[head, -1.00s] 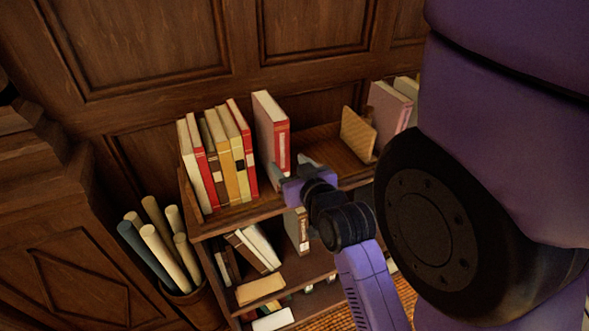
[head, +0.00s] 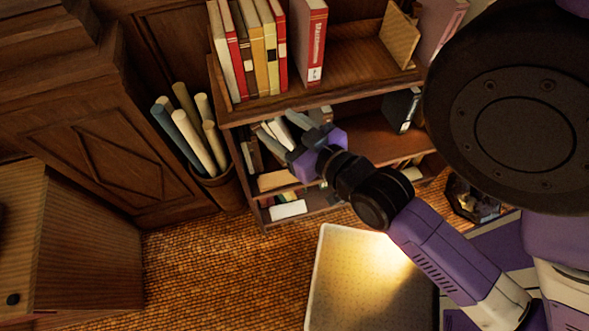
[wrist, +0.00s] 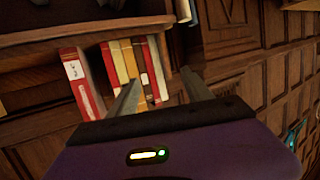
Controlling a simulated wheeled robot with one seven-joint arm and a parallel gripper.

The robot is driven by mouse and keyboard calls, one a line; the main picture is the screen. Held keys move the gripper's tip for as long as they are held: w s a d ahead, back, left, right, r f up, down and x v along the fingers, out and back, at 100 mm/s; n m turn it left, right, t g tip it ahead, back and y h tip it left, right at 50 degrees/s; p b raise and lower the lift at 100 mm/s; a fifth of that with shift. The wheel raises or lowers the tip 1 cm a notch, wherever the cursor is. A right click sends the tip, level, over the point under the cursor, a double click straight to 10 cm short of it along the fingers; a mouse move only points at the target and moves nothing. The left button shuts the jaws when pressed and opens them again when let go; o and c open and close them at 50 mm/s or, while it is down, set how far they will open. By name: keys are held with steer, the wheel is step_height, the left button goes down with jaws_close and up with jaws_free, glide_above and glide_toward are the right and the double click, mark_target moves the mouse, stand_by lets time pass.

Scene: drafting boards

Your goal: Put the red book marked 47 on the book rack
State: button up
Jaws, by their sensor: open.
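The red book with a white label (head: 312,45) stands upright on the top shelf of the wooden bookcase (head: 345,93), which I take for the book rack. Its label is too small to read surely. It also shows in the wrist view (wrist: 80,82) at the left. My gripper (head: 292,138) is open and empty, in front of the bookcase just below the top shelf edge and apart from the book. In the wrist view the two fingers (wrist: 160,82) point toward the row of books, with the red book left of them.
A row of several books (head: 243,50) stands left of the red book. A tan bookend (head: 399,35) and a pink book stand right, with bare shelf between. Lower shelves hold more books. A bin of rolled papers (head: 192,130) and a pale board (head: 365,275) are nearby.

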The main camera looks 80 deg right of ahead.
steer(key=s+a+n+t+y, duration=0.1)
steer(key=s+a+n+y, duration=0.2)
steer(key=a, duration=0.5)
steer(key=s+a+n+t+y, duration=0.1)
steer(key=s+a+n+y, duration=0.2)
steer(key=a, duration=0.5)
steer(key=n+y, duration=0.1)
steer(key=y, duration=0.1)
steer(key=shift+a+r+t+y, duration=0.25)
steer(key=shift+a+t+y, duration=0.05)
steer(key=shift+a+y, duration=0.1)
steer(key=shift+w, duration=0.1)
